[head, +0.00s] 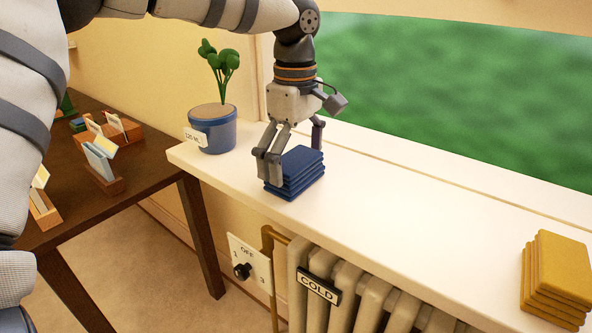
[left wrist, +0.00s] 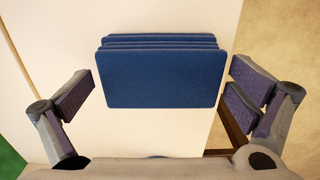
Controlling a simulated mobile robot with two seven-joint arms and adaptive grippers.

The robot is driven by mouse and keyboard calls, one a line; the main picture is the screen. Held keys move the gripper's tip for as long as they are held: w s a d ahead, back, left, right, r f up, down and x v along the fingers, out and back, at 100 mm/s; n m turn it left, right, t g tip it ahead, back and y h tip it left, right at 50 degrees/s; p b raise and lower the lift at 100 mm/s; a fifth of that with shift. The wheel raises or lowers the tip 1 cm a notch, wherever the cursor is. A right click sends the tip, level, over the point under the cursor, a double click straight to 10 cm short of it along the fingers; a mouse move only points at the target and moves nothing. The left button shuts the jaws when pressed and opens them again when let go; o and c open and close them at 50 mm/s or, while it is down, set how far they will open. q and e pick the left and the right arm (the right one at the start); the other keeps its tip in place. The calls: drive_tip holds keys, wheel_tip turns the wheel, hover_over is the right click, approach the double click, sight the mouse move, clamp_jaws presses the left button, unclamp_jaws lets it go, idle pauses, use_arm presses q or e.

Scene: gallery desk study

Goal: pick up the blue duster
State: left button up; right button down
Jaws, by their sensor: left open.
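The blue duster (head: 299,172) is a folded stack of dark blue cloth lying on the white windowsill. My left gripper (head: 292,155) is over it, pointing down, with its fingers on either side of it. In the left wrist view the duster (left wrist: 160,76) lies between the open fingertips of my left gripper (left wrist: 165,92). A gap shows on each side, wider on the right finger's lower part, so the fingers look apart from the cloth. My right gripper is in neither view.
A potted plant in a blue pot (head: 214,132) stands left of the duster on the windowsill (head: 400,210). A yellow folded stack (head: 558,277) lies at the far right. A radiator (head: 350,290) is below the sill. A dark table (head: 100,205) with card holders stands left. The sill's middle is clear.

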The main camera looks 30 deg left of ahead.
sight(295, 158)
use_arm(q)
drive_tip(key=shift+r, duration=0.1)
drive_tip(key=c, duration=1)
drive_tip(key=shift+c, duration=0.2)
drive_tip(key=shift+r, duration=0.3)
wheel_tip(295, 158, up, 3)
drive_tip(key=shift+r, duration=0.1)
drive_tip(key=s+r+p, duration=0.1)
drive_tip(key=s+r, duration=0.3)
drive_tip(key=r, duration=0.1)
drive_tip(key=shift+d+r+p, duration=0.1)
drive_tip(key=shift+d+p, duration=0.1)
drive_tip(key=shift+p, duration=0.15)
drive_tip(key=s+d+r, duration=0.1)
drive_tip(key=s+r, duration=0.3)
drive_tip(key=s, duration=0.6)
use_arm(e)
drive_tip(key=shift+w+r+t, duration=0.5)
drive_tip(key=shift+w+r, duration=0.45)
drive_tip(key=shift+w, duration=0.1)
